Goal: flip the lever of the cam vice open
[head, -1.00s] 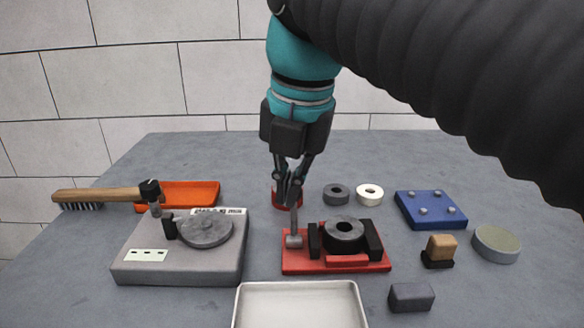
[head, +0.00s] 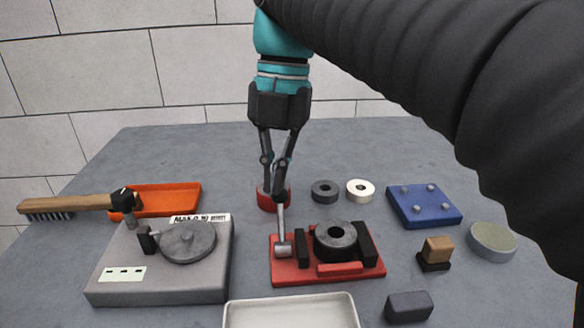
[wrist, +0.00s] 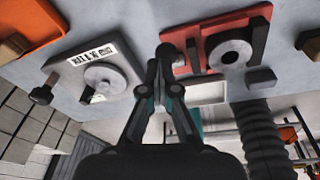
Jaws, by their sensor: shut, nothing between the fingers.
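The cam vice has a red base (head: 328,275) with black jaws around a dark grey ring (head: 335,238); it also shows at the top of the wrist view (wrist: 222,55). Its grey lever (head: 281,228) stands nearly upright from a round hub (head: 283,250) at the base's left side. My gripper (head: 279,196) is shut and empty, pointing down at the lever's upper end. The fingertips overlap the lever's top in the head view, so I cannot tell whether they touch it. In the wrist view the shut fingertips (wrist: 155,66) are close beside the vice's left edge.
A grey fixture with a disc (head: 160,275) stands left of the vice. A pale tray (head: 290,308) lies in front. A red round part (head: 268,199) is behind my gripper. Two rings, a blue plate (head: 424,205) and small blocks lie to the right.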

